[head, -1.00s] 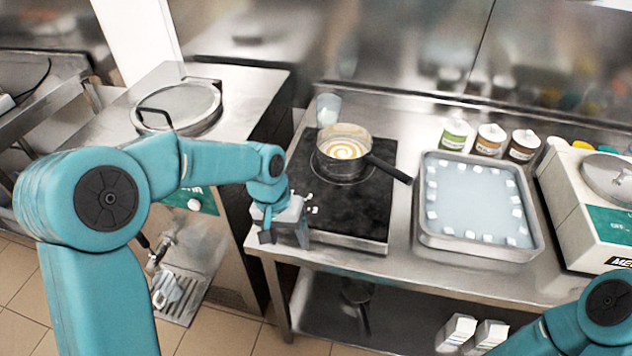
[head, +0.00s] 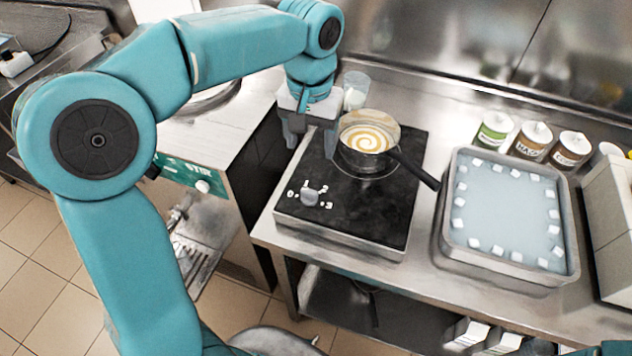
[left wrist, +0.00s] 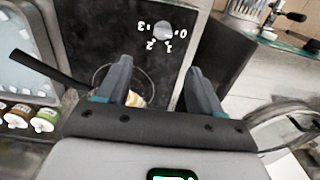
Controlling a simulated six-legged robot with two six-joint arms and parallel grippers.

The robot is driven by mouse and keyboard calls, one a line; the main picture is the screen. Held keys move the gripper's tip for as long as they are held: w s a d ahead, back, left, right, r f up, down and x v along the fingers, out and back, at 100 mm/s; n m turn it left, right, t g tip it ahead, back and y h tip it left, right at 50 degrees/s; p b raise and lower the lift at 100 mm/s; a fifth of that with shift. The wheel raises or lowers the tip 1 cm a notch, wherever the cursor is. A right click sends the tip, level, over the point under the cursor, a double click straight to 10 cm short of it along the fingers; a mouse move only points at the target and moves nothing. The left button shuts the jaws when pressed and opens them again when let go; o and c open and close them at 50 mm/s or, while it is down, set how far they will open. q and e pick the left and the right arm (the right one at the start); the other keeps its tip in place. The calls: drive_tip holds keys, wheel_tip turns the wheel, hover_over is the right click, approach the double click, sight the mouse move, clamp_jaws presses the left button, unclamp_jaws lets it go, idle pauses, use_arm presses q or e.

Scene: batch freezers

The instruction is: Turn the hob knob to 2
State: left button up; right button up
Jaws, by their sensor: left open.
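The hob (head: 362,220) is a black plate in a steel frame on the counter. Its small grey knob (head: 310,198) sits at the front left corner, with white marks 0, 1, 2 and 3 around it. Which mark the knob points at is too small to tell. The knob also shows at the top of the left wrist view (left wrist: 162,31), beyond the fingertips. My left gripper (head: 310,142) is open and empty above the hob's back left part, beside the saucepan and apart from the knob.
A saucepan (head: 368,152) with a cream swirl stands on the hob, its black handle pointing right. A glass (head: 356,88) stands behind it. A steel tray (head: 447,235) with white cubes and several jars (head: 532,138) are to the right. The hob's front is clear.

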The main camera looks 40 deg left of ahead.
use_arm(q)
hover_over(309, 191)
wheel_tip(309, 191, down, 4)
wheel_tip(309, 191, down, 9)
drive_tip(key=shift+s+a+r, duration=0.1)
drive_tip(key=shift+s+r, duration=0.05)
drive_tip(key=shift+f, duration=0.35)
drive_tip(key=shift+w+f, duration=0.35)
drive_tip(key=shift+f, duration=0.05)
drive_tip(key=shift+s+r, duration=0.1)
drive_tip(key=shift+s, duration=0.2)
drive_tip(key=c, duration=1.1)
